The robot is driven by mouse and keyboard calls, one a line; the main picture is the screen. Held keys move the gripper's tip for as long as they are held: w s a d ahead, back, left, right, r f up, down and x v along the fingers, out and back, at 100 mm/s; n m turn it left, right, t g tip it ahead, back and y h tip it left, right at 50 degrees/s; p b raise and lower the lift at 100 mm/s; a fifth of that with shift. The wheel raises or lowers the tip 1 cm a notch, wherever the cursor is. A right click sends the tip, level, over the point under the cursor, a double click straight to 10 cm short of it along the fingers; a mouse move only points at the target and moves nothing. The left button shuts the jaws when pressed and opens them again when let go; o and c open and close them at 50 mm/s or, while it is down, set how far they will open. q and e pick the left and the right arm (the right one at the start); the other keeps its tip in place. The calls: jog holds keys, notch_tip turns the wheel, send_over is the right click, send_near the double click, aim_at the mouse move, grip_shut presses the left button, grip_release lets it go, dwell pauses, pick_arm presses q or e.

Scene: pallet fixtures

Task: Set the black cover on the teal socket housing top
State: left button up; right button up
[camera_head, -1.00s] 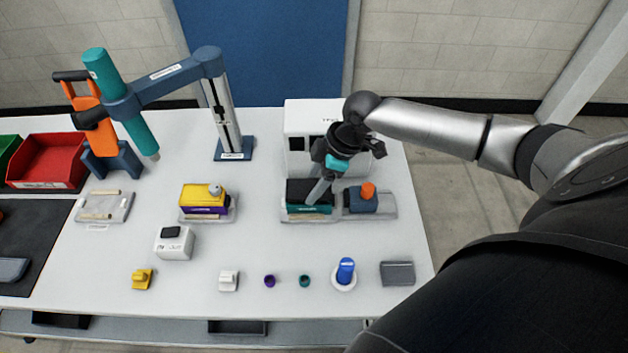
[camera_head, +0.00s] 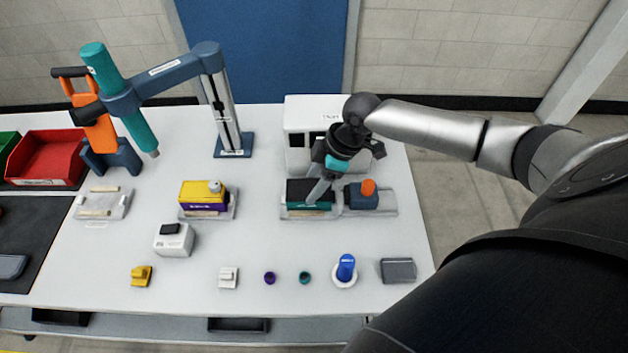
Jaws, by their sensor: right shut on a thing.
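The teal socket housing (camera_head: 298,207) sits on a grey pallet fixture (camera_head: 308,216) right of the table's middle. The black cover (camera_head: 300,190) is on top of the teal housing, and no clear gap shows between them. My right gripper (camera_head: 318,193) comes down from behind and is shut on the black cover at its right part. Its fingers hide part of the cover and the housing. My left gripper is not in view.
A dark blue block with an orange knob (camera_head: 368,187) stands close right of the housing. A white machine (camera_head: 301,145) stands behind. A yellow and purple housing (camera_head: 203,195) sits on another fixture to the left. Small parts line the front, including a blue peg (camera_head: 346,267).

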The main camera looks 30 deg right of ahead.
jog(key=o, duration=1.4)
jog(key=v, duration=1.5)
jog(key=shift+p, duration=0.35)
jog(key=shift+s+r, duration=0.1)
jog(key=shift+s, duration=0.05)
